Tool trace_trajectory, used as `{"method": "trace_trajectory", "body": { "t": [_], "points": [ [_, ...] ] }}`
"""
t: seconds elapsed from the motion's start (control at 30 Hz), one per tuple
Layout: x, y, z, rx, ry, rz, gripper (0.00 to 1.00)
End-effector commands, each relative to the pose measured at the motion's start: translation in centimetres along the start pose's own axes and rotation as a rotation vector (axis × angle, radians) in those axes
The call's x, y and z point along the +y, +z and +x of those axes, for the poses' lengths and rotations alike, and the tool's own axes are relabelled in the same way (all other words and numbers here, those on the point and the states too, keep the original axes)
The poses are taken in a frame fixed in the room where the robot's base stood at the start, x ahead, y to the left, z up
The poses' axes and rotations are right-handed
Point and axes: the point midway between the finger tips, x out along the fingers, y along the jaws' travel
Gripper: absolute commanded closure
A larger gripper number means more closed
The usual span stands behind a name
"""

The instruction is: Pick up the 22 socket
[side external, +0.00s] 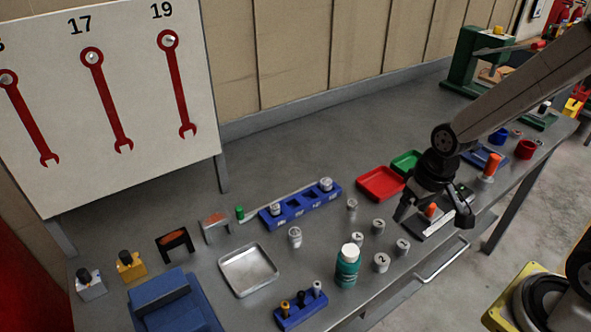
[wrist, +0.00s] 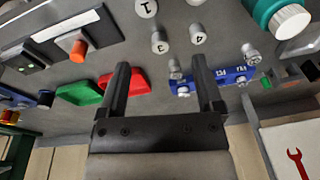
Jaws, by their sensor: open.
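Silver sockets stand around a blue socket rail (side external: 303,205) with dark openings. One socket (side external: 326,184) sits at its right end and another (side external: 277,209) at its left end. Two loose sockets stand on the bench, one (side external: 295,237) in front of the rail and one (side external: 352,204) right of it. I cannot read which one is the 22. My gripper (side external: 433,216) is open and empty, in the air to the right of the rail and sockets. In the wrist view the rail (wrist: 213,82) lies beyond the right finger of my gripper (wrist: 163,70), which partly covers it.
Several numbered grey cylinders (side external: 382,262) and a green bottle (side external: 347,267) stand in front. Red (side external: 380,184) and green trays (side external: 405,162) lie behind my gripper. A metal tray (side external: 248,270) is at the left. An orange button (wrist: 78,47) is near my gripper.

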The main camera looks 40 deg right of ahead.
Motion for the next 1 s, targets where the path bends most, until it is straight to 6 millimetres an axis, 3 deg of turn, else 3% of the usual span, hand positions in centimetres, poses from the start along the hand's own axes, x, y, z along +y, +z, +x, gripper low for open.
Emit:
{"method": "trace_trajectory", "body": {
  "t": [0.27, 0.57, 1.0],
  "points": [
    [-1.9, -0.9, 2.6, -0.223, -0.105, 0.356, 0.15],
    [-5.3, -3.2, 5.4, -0.491, -0.271, 0.761, 0.15],
    [-9.6, -9.3, 9.1, -0.863, -0.596, 1.272, 0.15]
  ]
}}
